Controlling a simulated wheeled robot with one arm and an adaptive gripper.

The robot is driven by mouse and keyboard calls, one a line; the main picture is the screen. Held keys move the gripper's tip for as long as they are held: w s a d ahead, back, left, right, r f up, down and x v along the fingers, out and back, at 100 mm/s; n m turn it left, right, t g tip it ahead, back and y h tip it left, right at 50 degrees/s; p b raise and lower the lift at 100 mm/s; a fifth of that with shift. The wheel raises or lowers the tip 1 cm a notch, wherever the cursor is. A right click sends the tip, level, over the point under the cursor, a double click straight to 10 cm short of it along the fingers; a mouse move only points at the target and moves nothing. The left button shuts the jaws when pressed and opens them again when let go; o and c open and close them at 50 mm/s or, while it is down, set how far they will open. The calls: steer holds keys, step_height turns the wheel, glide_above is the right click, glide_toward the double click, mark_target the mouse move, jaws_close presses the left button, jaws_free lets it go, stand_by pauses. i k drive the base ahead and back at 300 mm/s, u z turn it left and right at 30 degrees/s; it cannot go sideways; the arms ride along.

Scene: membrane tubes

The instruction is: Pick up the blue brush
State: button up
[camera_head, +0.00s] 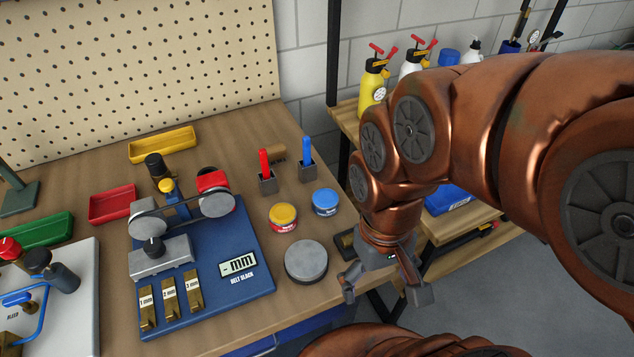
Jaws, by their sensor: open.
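The blue brush (307,148) stands upright with its handle up in a small dark grey holder (307,173) near the back right of the wooden bench. Its lower end is hidden inside the holder. My gripper (383,291) hangs at the bench's front right edge, pointing down with its fingers spread and nothing between them. It is apart from the brush, nearer to the camera and to the right of it.
A red brush (265,162) stands in a like holder (267,186) just left. A yellow tin (283,217), a blue tin (325,202) and a grey round disc (306,261) lie in front. A blue belt rig board (205,285) fills the bench's middle. Shelving with spray bottles (374,85) stands behind my arm.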

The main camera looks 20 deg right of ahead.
mark_target(306, 140)
steer(key=k, duration=0.5)
steer(key=z, duration=2.3)
steer(key=k, duration=1.75)
steer(key=u, duration=2.35)
steer(key=i, duration=0.5)
